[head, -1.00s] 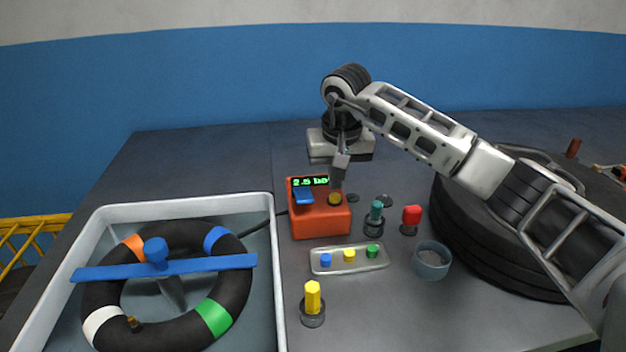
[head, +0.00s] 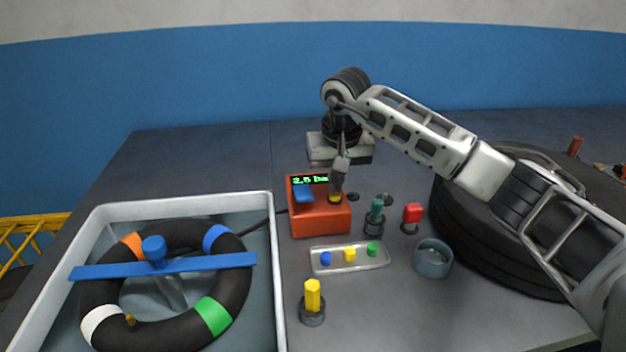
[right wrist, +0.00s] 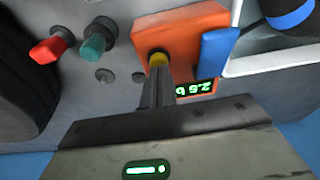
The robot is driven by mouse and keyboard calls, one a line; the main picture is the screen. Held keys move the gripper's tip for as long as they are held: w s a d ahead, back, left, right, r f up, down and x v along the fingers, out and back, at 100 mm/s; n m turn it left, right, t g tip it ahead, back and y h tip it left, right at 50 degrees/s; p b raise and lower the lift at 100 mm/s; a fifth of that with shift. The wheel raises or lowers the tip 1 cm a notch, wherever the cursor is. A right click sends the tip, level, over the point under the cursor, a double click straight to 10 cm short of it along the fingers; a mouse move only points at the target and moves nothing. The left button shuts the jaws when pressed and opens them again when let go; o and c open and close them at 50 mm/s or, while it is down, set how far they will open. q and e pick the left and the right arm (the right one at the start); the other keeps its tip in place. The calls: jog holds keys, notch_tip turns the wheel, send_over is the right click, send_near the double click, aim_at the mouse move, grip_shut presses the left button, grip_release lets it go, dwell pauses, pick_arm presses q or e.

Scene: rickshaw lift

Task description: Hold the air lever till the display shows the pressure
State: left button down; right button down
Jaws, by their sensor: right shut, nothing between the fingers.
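An orange-red box (head: 320,222) stands on the table with a blue lever (head: 303,194) and a yellow button (head: 335,198) on it. Its display (head: 309,180) is lit and reads 2.5 with the unit partly hidden by my gripper. My right gripper (head: 338,188) is shut and empty, pointing down with its tips at the yellow button, beside the blue lever. The right wrist view shows the fingertips (right wrist: 160,72) against the yellow button (right wrist: 157,58), with the lever (right wrist: 217,53) apart from them. My left gripper is not in view.
A grey tray (head: 278,290) at the left holds a small tire with a blue bar. A small tray (head: 320,272) of coloured pegs, a grey cup (head: 432,260), teal (head: 375,212), red (head: 412,214) and yellow (head: 313,295) pieces stand nearby. A large tire (head: 455,240) lies at the right.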

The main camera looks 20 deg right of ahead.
jog(key=shift+f+b, duration=0.35)
jog(key=shift+f, duration=0.25)
notch_tip(320, 180, up, 7)
jog(key=p, duration=0.5)
jog(key=shift+r, duration=0.2)
jog(key=shift+f, duration=0.1)
